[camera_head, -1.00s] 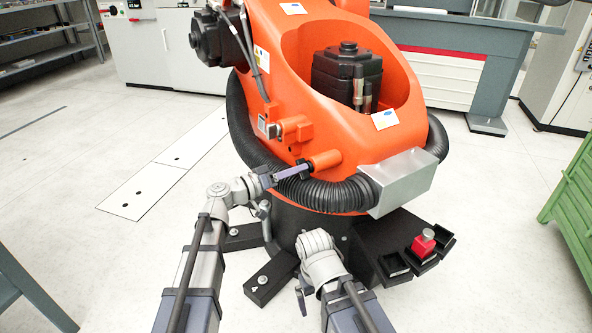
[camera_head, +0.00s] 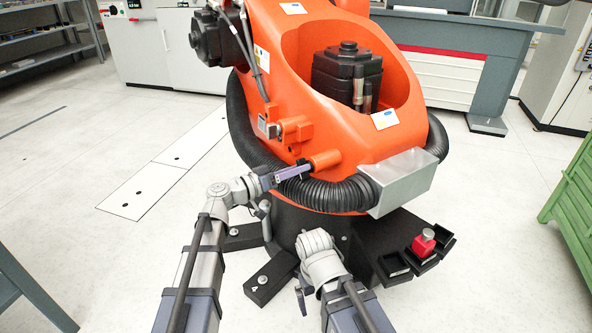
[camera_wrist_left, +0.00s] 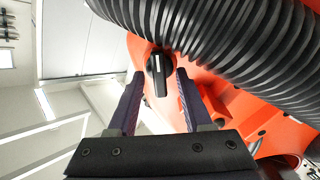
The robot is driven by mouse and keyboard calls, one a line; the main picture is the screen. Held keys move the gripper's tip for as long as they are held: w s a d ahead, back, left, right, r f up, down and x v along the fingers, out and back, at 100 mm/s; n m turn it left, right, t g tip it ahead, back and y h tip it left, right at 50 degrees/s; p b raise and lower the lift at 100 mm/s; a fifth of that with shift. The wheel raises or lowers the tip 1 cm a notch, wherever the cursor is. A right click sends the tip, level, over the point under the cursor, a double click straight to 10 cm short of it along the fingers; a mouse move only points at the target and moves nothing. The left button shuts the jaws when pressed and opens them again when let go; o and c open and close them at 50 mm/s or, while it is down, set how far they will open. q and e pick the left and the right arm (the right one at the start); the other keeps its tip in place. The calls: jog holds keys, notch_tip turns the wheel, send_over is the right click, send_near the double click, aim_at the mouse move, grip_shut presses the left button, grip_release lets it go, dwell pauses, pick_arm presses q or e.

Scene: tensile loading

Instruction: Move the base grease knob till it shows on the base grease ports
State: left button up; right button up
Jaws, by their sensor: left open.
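The base grease knob (camera_wrist_left: 158,72) is a black knob with a white line along it, on the orange robot body in the left wrist view. It sits between the two fingertips of my left gripper (camera_wrist_left: 158,76). The fingers are open, one on each side of it, with a gap visible at least on the right. In the head view my left gripper (camera_head: 307,168) is at the orange stub (camera_head: 325,159) low on the robot, and the knob is mostly hidden there. No port labels can be read. My right arm is low in the centre; its fingers cannot be made out clearly.
A black ribbed hose (camera_head: 335,193) wraps the base close to my left gripper. A silver box (camera_head: 402,182) is to the right. Black trays (camera_head: 392,267) and a red block with a knob (camera_head: 424,244) stand lower right. Open floor lies left.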

pick_arm(q)
jog(key=v, duration=0.8)
jog(key=shift+d, duration=0.15)
jog(key=s+d+f+m+g+y+p, duration=0.1)
jog(key=s+d+f+g+y+p, duration=0.5)
jog(key=s+d+f, duration=0.4)
jog(key=s+a+n+g+y+p, duration=0.2)
jog(key=s+a+g+y+p, duration=0.3)
jog(key=s+a+y, duration=0.65)
notch_tip(320, 180, up, 38)
jog(key=s+d+t+h+p, duration=0.1)
jog(key=d+p, duration=0.1)
jog(key=p, duration=3.6)
jog(key=shift+p, duration=0.3)
